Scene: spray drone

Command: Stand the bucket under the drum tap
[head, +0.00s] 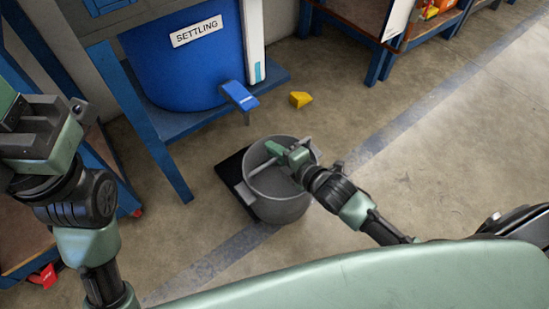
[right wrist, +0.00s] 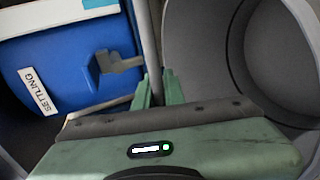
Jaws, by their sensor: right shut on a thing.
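The grey bucket (head: 283,208) is upright, below and to the right of the tap in the head view. My right gripper (head: 276,152) is shut on its bar handle, which also runs between the fingers in the right wrist view (right wrist: 145,35). The bucket's open inside (right wrist: 205,55) shows beside it. I cannot tell whether the bucket touches the floor. The drum tap (head: 240,97) has a blue lever and grey spout; it also shows in the right wrist view (right wrist: 115,64). The blue drum (head: 185,75) is labelled SETTLING. My left gripper (head: 42,125) is far left, away from the bucket; its fingers are unclear.
A flat black slab (head: 229,168) lies partly behind the bucket, beneath the tap's front. The drum's blue stand has a leg (head: 172,172) left of the slab. A yellow object (head: 300,99) lies on the floor right of the tap. Floor to the right is clear.

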